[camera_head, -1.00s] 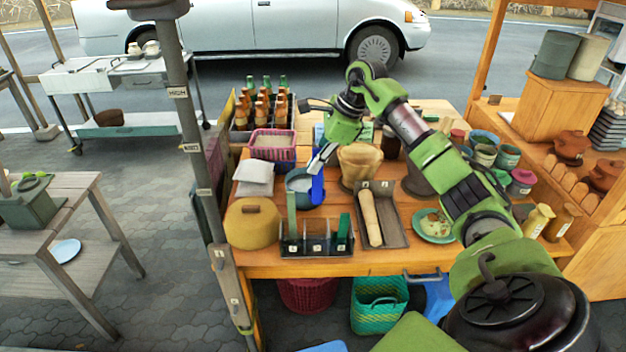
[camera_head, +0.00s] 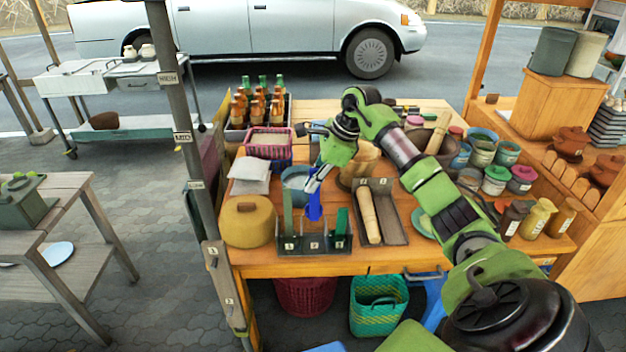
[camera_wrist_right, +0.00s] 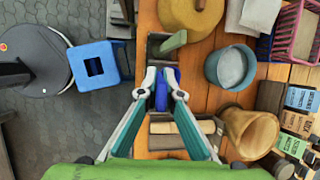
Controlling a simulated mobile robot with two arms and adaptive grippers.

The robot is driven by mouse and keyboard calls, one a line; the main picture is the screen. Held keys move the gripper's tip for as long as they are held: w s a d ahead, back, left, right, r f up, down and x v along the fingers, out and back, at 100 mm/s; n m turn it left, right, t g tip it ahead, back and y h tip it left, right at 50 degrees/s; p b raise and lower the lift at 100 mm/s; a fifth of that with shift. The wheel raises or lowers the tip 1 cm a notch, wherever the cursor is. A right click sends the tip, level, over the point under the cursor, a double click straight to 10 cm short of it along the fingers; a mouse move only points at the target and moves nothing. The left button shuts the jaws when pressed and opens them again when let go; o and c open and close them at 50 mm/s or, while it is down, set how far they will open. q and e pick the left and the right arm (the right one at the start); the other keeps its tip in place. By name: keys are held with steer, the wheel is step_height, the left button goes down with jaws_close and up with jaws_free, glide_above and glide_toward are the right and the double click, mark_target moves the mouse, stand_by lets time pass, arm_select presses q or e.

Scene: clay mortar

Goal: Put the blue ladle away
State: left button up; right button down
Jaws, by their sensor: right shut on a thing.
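The blue ladle (camera_head: 314,207) is upright in my right gripper (camera_head: 316,183), whose fingers are shut on its upper part. In the right wrist view the ladle (camera_wrist_right: 162,97) shows between the two fingertips (camera_wrist_right: 161,84). It is at the middle section of the dark slotted rack (camera_head: 315,244), between two green pieces. One green piece (camera_head: 288,212) stands in the left section and another (camera_head: 342,222) in the right. The ladle's lower end is hidden by the rack, so I cannot tell whether it rests inside. My left gripper is not in view.
A yellow lidded pot (camera_head: 248,228) stands left of the rack. A tray with a rolling pin (camera_head: 370,215) stands close to its right. A blue-grey pot (camera_head: 296,180) and a tan mortar (camera_head: 358,168) are behind. Jars crowd the table's right side.

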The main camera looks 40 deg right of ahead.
step_height(320, 180, down, 10)
steer(key=b, duration=0.7)
steer(key=shift+f, duration=0.2)
steer(key=c, duration=2.1)
jaws_free()
steer(key=shift+c, duration=0.2)
steer(key=v, duration=1.2)
steer(key=shift+d, duration=0.1)
